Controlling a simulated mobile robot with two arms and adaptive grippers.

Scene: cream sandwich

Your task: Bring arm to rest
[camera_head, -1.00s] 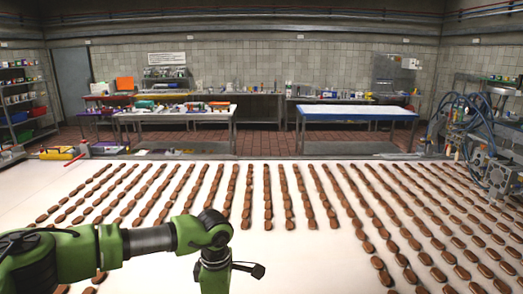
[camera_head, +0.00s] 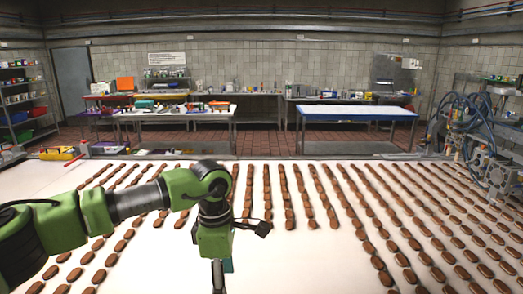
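My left arm (camera_head: 150,198) is green and black and comes in from the left over the white table. Its forearm reaches to the middle of the picture, and its wrist (camera_head: 213,235) hangs downward over the table. A part of the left gripper (camera_head: 218,275) shows at the bottom edge; its fingertips are cut off, so I cannot tell if it is open or holds anything. My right arm and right gripper are not in view.
The white table (camera_head: 300,262) carries several long rows of brown oval sandwich biscuits (camera_head: 390,215). A bare strip lies in front of the middle rows. A machine with blue hoses (camera_head: 480,140) stands at the right. Workbenches (camera_head: 358,113) stand far behind.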

